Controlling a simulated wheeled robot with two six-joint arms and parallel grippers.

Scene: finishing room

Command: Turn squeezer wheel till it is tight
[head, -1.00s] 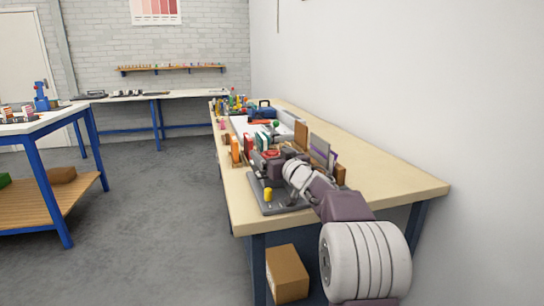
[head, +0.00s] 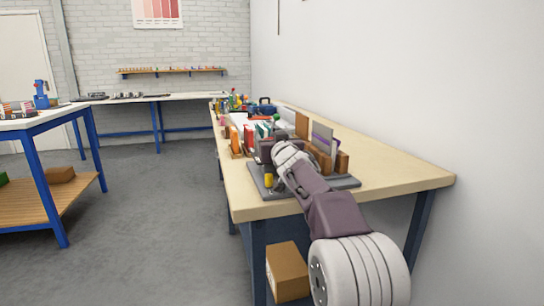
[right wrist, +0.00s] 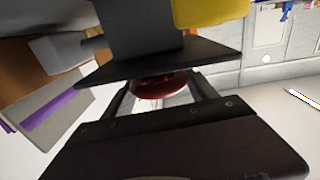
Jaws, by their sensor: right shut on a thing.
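The squeezer wheel is a red disc (right wrist: 158,86), seen in the right wrist view between the fingers of my right gripper (right wrist: 162,95). A dark plate and block (right wrist: 165,62) lie just beyond it and cover part of it. In the head view my right gripper (head: 267,150) is over the grey base plate (head: 285,192) on the near end of the bench, and the wheel is hidden behind it. The gripper is shut on the wheel. A yellow cylinder (head: 268,181) stands on the base plate; a yellow part (right wrist: 208,10) also shows at the top of the wrist view. My left gripper is not in view.
Upright boards and books (head: 322,140) stand right of and behind the squeezer, close to my right arm. The wooden bench top (head: 400,175) is clear to the right, beside the wall. A cardboard box (head: 288,272) is under the bench. A blue-legged table (head: 40,125) stands left.

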